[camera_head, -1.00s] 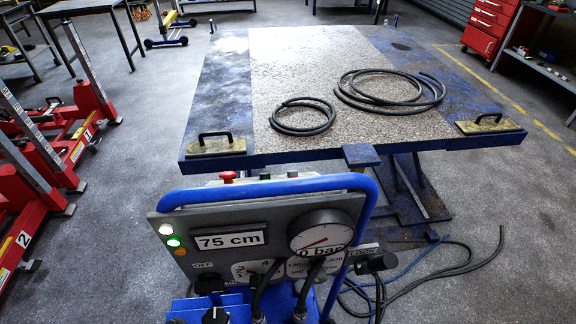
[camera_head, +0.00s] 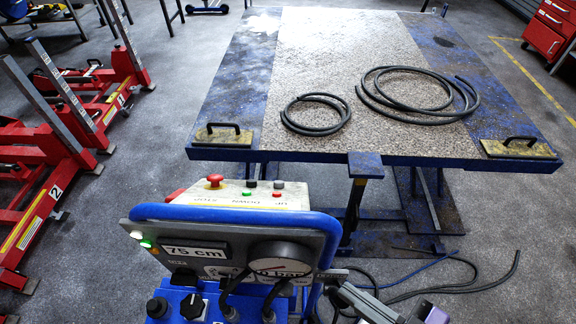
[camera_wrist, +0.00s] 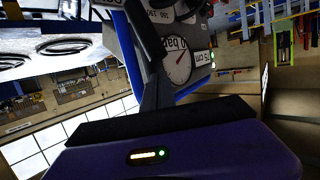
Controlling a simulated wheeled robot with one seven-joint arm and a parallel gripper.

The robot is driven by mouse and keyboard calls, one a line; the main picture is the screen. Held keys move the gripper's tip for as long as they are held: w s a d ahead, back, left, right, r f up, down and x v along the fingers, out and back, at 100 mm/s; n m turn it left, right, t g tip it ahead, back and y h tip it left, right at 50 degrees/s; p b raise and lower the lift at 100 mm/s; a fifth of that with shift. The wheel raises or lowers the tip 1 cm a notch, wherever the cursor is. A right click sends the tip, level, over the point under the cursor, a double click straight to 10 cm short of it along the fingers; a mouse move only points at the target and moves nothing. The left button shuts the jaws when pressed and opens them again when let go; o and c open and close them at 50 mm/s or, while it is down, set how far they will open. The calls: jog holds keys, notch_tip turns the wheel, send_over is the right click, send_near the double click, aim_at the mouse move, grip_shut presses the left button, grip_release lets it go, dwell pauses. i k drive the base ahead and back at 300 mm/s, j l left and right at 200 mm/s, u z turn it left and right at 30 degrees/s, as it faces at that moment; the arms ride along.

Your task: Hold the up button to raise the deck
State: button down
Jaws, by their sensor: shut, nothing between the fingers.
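The pale control box (camera_head: 240,197) stands on top of the blue-railed console. It carries a red mushroom button (camera_head: 214,181), two small dark buttons and small green and red spots; its labels read upside down. The up button (camera_head: 278,185) is the dark one at the right, above the UP label. The deck (camera_head: 300,45) is a blue-edged lift platform behind it; the console display (camera_head: 194,252) reads 75 cm. My gripper (camera_head: 328,274) is shut and empty, right of the gauge, below and apart from the box. The wrist view shows the gauge (camera_wrist: 178,66) close by.
Two coiled hoses (camera_head: 316,115) (camera_head: 417,92) and two yellow handled pads (camera_head: 223,136) (camera_head: 519,148) lie on the deck. Red jacks (camera_head: 60,130) stand at the left. Cables (camera_head: 460,285) trail on the floor at right. The space above the control box is clear.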

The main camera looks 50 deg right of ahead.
aim_at(277, 185)
jog(key=l, duration=0.7)
jog(key=i+l, duration=0.1)
jog(key=l, duration=0.6)
jog(key=l+z, duration=0.15)
jog(key=l, duration=0.35)
jog(key=i+l+z, duration=0.15)
jog(key=l, duration=0.3)
